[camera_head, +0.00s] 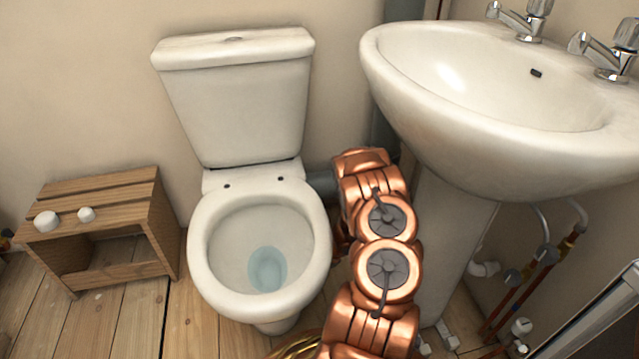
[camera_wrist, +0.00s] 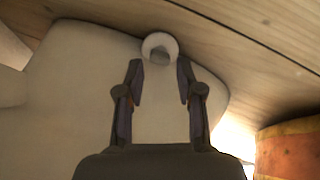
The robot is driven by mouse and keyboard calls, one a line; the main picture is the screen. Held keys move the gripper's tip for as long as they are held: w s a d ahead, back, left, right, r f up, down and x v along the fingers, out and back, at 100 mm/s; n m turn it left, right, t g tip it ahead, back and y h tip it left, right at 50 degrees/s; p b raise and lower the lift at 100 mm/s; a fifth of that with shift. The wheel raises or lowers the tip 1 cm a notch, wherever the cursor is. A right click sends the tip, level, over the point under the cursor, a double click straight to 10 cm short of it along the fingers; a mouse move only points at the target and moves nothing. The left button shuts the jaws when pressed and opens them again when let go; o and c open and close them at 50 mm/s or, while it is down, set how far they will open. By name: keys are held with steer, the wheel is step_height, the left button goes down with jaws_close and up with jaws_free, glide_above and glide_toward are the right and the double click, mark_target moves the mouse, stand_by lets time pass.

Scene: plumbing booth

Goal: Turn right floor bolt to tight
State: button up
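In the wrist view a small white round piece with a grey centre (camera_wrist: 160,40), seemingly the right floor bolt, sits at the edge of the white toilet foot (camera_wrist: 75,80), by the wooden floor. My gripper (camera_wrist: 160,68) is open, with one dark finger on each side of the line to the bolt. The bolt appears just beyond the fingertips; no contact is visible. In the head view the toilet (camera_head: 208,262) stands in the middle. My copper arm reaches down along its right side and hides the bolt. My gripper is hidden there too.
The sink (camera_head: 450,125) and its pedestal (camera_head: 450,240) stand close on the right of my arm. Pipes with valves (camera_head: 530,275) run at the far right. A wooden box (camera_head: 110,220) with two white caps (camera_head: 65,217) stands left. Bare floor (camera_head: 140,325) lies between box and toilet.

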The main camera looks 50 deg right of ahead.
steer(key=w+d+r+m+h+p, duration=0.1)
steer(key=w+d+r+h+p, duration=0.1)
steer(key=d+r, duration=0.3)
steer(key=w+d+r+m+h+p, duration=0.2)
steer(key=w+d+r, duration=0.2)
steer(key=r, duration=0.7)
steer(key=w+d+r+m+h+p, duration=0.1)
steer(key=w+d+r+h+p, duration=0.1)
steer(key=d+r, duration=0.3)
steer(key=shift+w+d+r+h, duration=0.4)
steer(key=shift+w+r, duration=0.45)
steer(key=shift+r, duration=0.6)
